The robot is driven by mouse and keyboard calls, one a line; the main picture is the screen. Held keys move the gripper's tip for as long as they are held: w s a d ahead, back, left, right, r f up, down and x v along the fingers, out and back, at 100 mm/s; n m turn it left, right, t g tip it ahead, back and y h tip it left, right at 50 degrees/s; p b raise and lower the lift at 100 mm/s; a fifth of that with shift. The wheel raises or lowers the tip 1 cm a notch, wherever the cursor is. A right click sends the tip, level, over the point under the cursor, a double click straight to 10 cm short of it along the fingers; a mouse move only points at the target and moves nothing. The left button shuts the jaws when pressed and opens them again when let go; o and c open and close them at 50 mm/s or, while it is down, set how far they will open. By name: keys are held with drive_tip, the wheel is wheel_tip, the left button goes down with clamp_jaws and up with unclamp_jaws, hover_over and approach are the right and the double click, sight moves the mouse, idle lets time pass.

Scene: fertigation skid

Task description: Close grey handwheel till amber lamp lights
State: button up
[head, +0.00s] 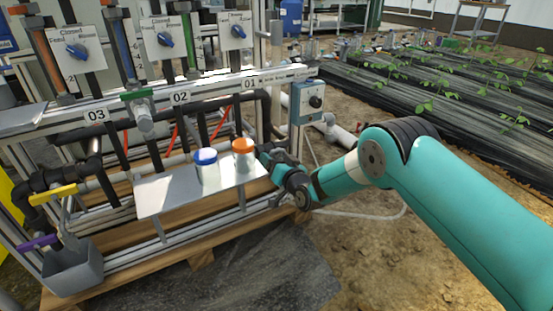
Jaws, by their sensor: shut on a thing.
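My gripper (265,156) is at the right end of the metal shelf (155,197), just right of the jar with the orange lid (243,146). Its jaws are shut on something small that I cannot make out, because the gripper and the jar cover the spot. I cannot clearly pick out the grey handwheel. No lit amber lamp can be seen. A grey-blue control box (307,103) with a black knob is on the skid's right end, above my gripper.
Dials line the upper panel. Open ground lies to the right, before the plant beds.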

drive_tip(key=shift+m, duration=0.8)
drive_tip(key=o, duration=0.9)
drive_tip(key=b+v, duration=1.4)
drive_tip(key=v, duration=0.3)
drive_tip(key=shift+s+d, duration=0.15)
drive_tip(key=shift+d, duration=0.05)
idle(1.6)
